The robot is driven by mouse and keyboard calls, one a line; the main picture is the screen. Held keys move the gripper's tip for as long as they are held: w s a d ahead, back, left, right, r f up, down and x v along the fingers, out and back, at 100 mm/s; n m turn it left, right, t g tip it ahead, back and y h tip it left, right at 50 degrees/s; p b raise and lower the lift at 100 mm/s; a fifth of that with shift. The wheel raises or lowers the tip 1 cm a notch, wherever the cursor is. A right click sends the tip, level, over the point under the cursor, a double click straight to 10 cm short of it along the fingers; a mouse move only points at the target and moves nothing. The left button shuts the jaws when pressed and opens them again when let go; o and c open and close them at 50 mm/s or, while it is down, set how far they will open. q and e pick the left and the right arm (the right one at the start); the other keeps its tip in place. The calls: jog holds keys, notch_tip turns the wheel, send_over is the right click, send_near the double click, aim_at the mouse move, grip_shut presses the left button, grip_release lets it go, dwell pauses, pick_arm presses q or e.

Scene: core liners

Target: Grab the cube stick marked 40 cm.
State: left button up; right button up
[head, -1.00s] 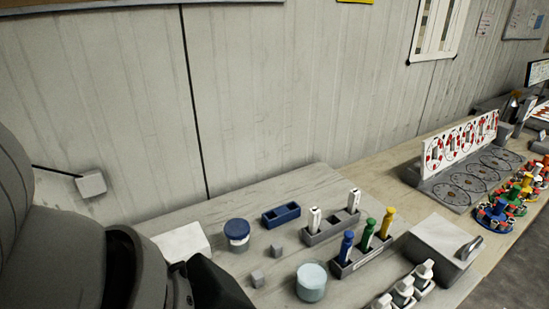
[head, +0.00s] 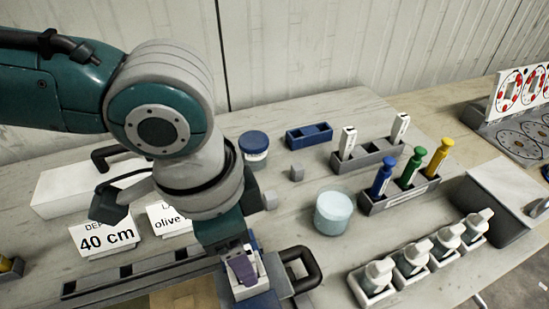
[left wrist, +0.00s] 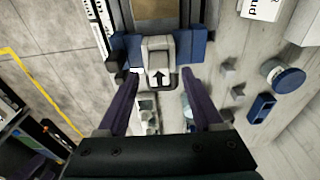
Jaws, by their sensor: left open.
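A white card (head: 105,238) reading "40 cm" stands at the left of the table in the head view. My left gripper (head: 243,272) points down over a white-and-grey block (head: 252,289) at the near edge of the table. In the left wrist view, the open purple fingers (left wrist: 160,85) point toward this block (left wrist: 158,50), which carries a black arrow and has blue parts on both sides. The fingertips are near it; I cannot tell if they touch it. No 40 cm mark is readable on the block.
A second card (head: 170,220) reads "olive". A long slotted grey rack (head: 130,279) and a black handle (head: 303,268) flank the gripper. A pale blue jar (head: 333,213), several white bottles (head: 411,257) and a holder of coloured sticks (head: 405,197) stand to the right.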

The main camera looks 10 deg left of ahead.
pick_arm(q)
notch_tip(320, 180, down, 3)
jog(key=shift+d+f, duration=0.15)
jog(key=shift+c, duration=0.2)
grip_shut()
dwell(0.3)
